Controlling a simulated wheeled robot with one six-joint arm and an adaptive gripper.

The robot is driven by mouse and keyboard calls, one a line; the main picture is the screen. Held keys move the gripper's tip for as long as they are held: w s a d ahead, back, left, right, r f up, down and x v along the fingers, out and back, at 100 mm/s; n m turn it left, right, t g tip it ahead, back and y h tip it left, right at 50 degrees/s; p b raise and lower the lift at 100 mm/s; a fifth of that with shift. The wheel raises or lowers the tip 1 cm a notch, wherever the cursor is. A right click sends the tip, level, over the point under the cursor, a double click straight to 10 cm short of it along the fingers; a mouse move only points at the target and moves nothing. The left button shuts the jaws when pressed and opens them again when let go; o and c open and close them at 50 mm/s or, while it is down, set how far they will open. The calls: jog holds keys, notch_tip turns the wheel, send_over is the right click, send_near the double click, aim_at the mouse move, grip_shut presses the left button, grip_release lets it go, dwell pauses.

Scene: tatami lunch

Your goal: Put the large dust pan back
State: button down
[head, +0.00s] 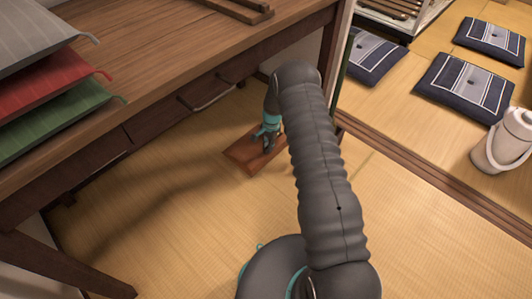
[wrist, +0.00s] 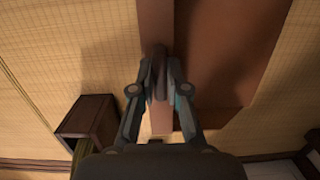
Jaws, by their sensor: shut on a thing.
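The large dust pan (head: 240,153) is a flat reddish-brown piece low over the tatami, beside the desk. In the wrist view the dust pan (wrist: 232,45) fills the upper right, with a raised edge or handle running down its left side. My gripper (head: 268,143) reaches down to it in the head view and hides part of it. In the wrist view my gripper (wrist: 160,85) is shut on that raised part. I cannot tell whether the pan touches the floor.
A dark wooden block-like piece (wrist: 88,118) is near my gripper. Cushions (head: 465,90) and a white jug (head: 500,145) are at right. The tatami in front is clear.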

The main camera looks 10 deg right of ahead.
jog(key=shift+f, duration=2.05)
jog(key=shift+f+b, duration=0.15)
jog(key=shift+b, duration=0.15)
jog(key=c, duration=1.2)
grip_release()
jog(key=shift+s, duration=0.1)
jog(key=r, duration=0.8)
jog(key=d+r+p, duration=0.1)
jog(key=r, duration=0.3)
jog(key=shift+w+d+r, duration=0.1)
jog(key=shift+w, duration=0.25)
